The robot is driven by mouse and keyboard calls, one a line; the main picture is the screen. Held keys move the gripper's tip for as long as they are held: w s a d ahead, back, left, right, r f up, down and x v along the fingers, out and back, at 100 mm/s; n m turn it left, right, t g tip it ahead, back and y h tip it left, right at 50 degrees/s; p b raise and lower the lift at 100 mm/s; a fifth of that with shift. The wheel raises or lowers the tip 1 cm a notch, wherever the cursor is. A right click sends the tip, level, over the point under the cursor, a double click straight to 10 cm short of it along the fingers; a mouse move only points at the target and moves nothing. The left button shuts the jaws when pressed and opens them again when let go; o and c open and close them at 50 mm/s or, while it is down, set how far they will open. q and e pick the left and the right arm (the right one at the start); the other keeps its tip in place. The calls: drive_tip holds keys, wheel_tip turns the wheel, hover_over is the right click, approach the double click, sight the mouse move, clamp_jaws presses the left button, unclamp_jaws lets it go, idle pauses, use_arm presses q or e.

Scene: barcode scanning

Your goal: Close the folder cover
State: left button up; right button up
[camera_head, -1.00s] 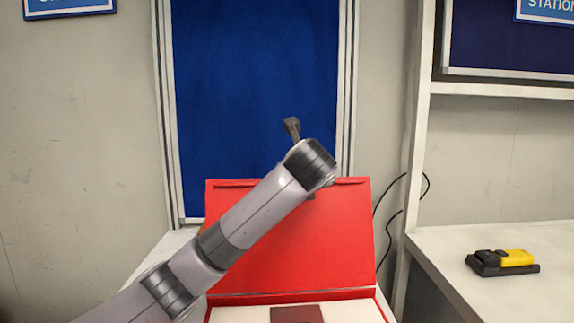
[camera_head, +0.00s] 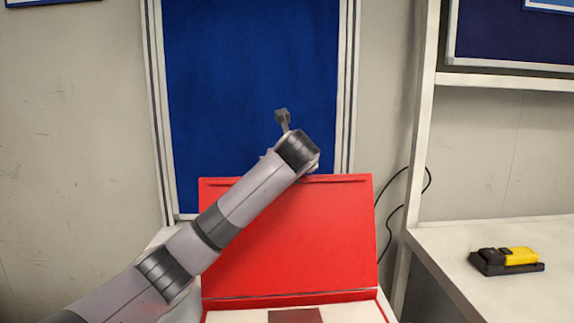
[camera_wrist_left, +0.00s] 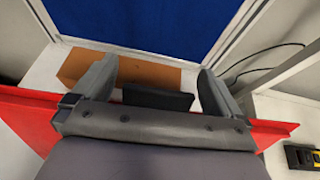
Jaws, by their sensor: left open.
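The red folder cover (camera_head: 300,240) stands upright, hinged at the back of the red folder base. The base (camera_head: 350,313) has a pale inside with a dark red piece in it. My left gripper (camera_head: 283,117) reaches over the cover's top edge; its wrist hides part of that edge. In the left wrist view my left gripper (camera_wrist_left: 155,85) is open, its fingers spread beyond the cover (camera_wrist_left: 28,118). No contact can be made out. My right gripper is not in view.
An orange-brown box (camera_wrist_left: 150,74) lies behind the cover. A blue panel (camera_head: 250,80) stands at the back. A yellow and black device (camera_head: 508,260) rests on the white table (camera_head: 500,295) at right. Black cables hang beside the shelf post.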

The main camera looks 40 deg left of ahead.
use_arm(q)
drive_tip(key=shift+w+a+f, duration=0.1)
drive_tip(key=shift+w, duration=0.05)
drive_tip(key=c, duration=1.4)
drive_tip(key=shift+v, duration=0.75)
drive_tip(key=shift+s+d+r+t+y+b, duration=0.25)
drive_tip(key=shift+s+d+t+y, duration=0.6)
drive_tip(key=shift+s+d, duration=1.05)
drive_tip(key=shift+s+d+r+t+y+b, duration=0.25)
drive_tip(key=shift+s+d+t+y, duration=0.55)
drive_tip(key=shift+s+d, duration=1.15)
drive_tip(key=shift+s+d+r+t+y+b, duration=0.1)
drive_tip(key=shift+s+d+r+t+y, duration=0.2)
drive_tip(key=shift+s+d+t+y, duration=1.1)
drive_tip(key=shift+s+d+g+h, duration=0.35)
drive_tip(key=shift+s+g+h, duration=0.2)
drive_tip(key=shift+s, duration=0.1)
